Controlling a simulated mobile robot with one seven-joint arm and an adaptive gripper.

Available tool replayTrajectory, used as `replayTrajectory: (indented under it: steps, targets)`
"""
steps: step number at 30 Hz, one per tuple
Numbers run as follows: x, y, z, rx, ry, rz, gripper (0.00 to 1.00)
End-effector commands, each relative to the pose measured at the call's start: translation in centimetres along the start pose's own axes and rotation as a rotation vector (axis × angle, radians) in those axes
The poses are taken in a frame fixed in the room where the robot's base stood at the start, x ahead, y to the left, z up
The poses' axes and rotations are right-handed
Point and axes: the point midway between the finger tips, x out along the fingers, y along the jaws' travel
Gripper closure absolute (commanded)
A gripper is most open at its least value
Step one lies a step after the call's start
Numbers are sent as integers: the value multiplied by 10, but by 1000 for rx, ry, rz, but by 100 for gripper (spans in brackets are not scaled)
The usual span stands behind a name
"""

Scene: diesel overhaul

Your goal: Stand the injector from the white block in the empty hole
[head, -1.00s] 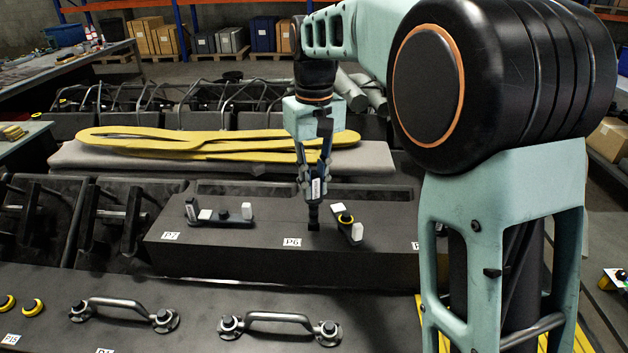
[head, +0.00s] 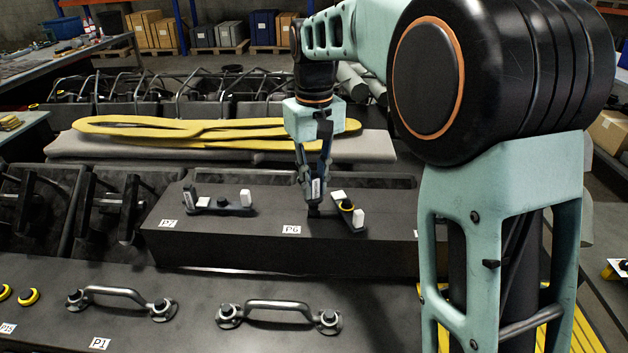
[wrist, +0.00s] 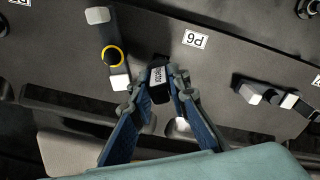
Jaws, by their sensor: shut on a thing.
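My gripper (head: 314,203) is shut on the injector (wrist: 157,74), a dark piece with a white printed label, in the wrist view. In the head view it points down over the dark deck (head: 260,246), behind the P6 label (head: 291,229). The injector's black lower end (head: 314,212) meets the deck surface; I cannot tell whether it is inside a hole. The hole's opening is hidden there. Just right of it lies a dark clamp with white ends and a yellow ring (head: 346,205); it also shows left of the injector in the wrist view (wrist: 112,57). The white block cannot be made out for certain.
A similar clamp (head: 222,205) with white ends and a black knob lies by the P7 label (head: 168,223). Covers with metal handles (head: 278,307) and yellow rings (head: 28,297) are in front. A yellow gasket (head: 200,132) lies behind.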

Motion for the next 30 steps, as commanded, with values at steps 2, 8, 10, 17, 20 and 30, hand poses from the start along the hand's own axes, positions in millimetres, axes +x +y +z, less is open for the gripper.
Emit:
replayTrajectory:
  steps: [2, 8, 10, 17, 20, 30]
  targets:
    - [3, 0, 0, 0, 1, 0, 100]
    - [10, 0, 0, 0, 2, 0, 100]
    - [13, 0, 0, 0, 2, 0, 100]
    - [21, 0, 0, 0, 1, 0, 100]
    - [24, 0, 0, 0, 1, 0, 100]
    - [36, 0, 0, 0, 1, 0, 100]
